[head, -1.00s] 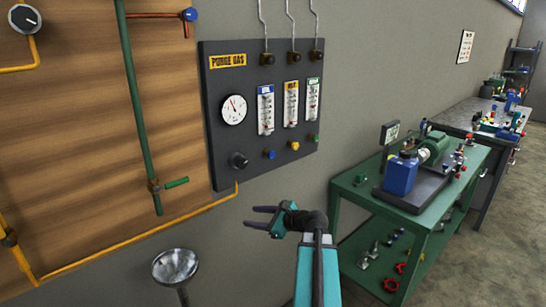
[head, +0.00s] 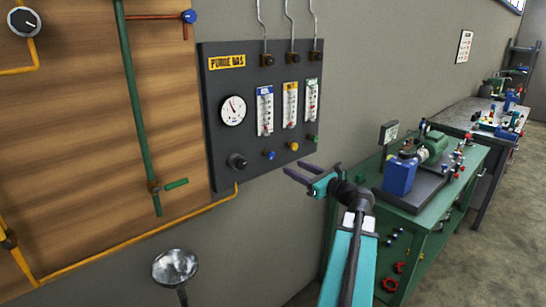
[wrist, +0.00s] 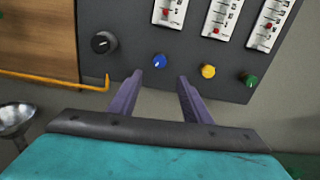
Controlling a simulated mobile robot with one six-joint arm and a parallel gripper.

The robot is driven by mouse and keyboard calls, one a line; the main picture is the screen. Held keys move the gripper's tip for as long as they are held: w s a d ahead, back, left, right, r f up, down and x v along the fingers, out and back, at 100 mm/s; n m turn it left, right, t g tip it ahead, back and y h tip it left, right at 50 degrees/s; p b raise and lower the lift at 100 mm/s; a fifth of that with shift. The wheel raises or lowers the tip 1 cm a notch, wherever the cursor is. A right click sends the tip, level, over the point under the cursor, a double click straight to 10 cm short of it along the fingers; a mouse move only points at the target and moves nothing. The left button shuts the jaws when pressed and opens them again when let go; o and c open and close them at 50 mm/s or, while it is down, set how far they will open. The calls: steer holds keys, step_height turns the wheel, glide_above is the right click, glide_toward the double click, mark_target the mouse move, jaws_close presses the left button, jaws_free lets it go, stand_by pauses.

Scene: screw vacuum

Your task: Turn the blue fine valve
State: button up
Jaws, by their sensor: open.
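The blue fine valve (head: 269,155) is a small round knob low on the dark purge gas panel (head: 222,100), under the flowmeter with the blue label. My gripper (head: 298,171) is open and empty, below and to the right of the blue knob in the head view. It also shows in the wrist view (wrist: 157,78), with its two purple fingers apart. The fingers are not around the knob. Nothing hides the knob in either view.
A yellow knob (head: 292,146) and a green knob (head: 314,138) sit right of the blue one, and a larger black knob (head: 237,161) sits left. A yellow pipe (head: 160,233) runs below. A green bench (head: 455,190) with a pump stands at right.

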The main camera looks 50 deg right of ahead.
mark_target(273, 157)
steer(key=w+p, duration=0.1)
steer(key=w, duration=0.3)
steer(key=w+p, duration=0.1)
steer(key=w, duration=0.4)
steer(key=w+d+p, duration=0.1)
steer(key=w, duration=0.3)
steer(key=shift+w, duration=0.4)
steer(key=c, duration=1)
steer(key=shift+s+d, duration=0.1)
steer(key=shift+d, duration=0.25)
steer(key=shift+c, duration=0.2)
steer(key=shift+a, duration=0.2)
